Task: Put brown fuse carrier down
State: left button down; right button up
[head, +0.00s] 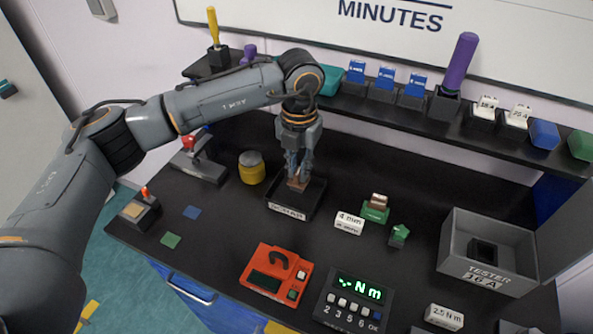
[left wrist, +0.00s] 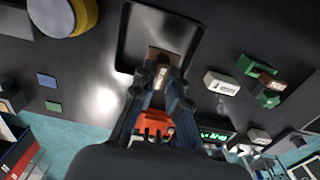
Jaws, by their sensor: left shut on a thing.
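The brown fuse carrier (head: 298,184) is between the fingertips of my left gripper (head: 299,174), low over the black tray (head: 318,207) near the middle of the bench. In the left wrist view the brown fuse carrier (left wrist: 162,57) shows between the two fingers, with the tray (left wrist: 124,40) around and behind it. My left gripper points down and is shut on the carrier. I cannot tell whether the carrier touches the tray floor. The lettering on the tray's front label is not clear. My right gripper is not in view.
A yellow round container (head: 252,170) stands left of the tray. A "4 mm" block (head: 348,223) and a green holder (head: 376,211) stand to its right. A red device (head: 275,273), a keypad display (head: 353,302) and a grey tester box (head: 487,251) are nearer. A loaded shelf runs behind.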

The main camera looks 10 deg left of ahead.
aim_at(296, 178)
pick_arm(q)
jog(key=shift+w+a+f, duration=0.1)
jog(key=shift+a+f, duration=0.05)
jog(key=shift+f, duration=0.05)
jog(key=f, duration=0.1)
jog(key=f+p, duration=0.1)
jog(key=f, duration=0.1)
jog(key=shift+w+a+f+p, duration=0.1)
jog(key=shift+w+a+p, duration=0.1)
jog(key=shift+p, duration=0.1)
jog(key=shift+f, duration=0.25)
jog(key=shift+f, duration=0.1)
jog(key=shift+f+b, duration=0.15)
jog(key=shift+b, duration=0.2)
jog(key=c, duration=1.3)
grip_release()
jog(key=shift+c, duration=0.2)
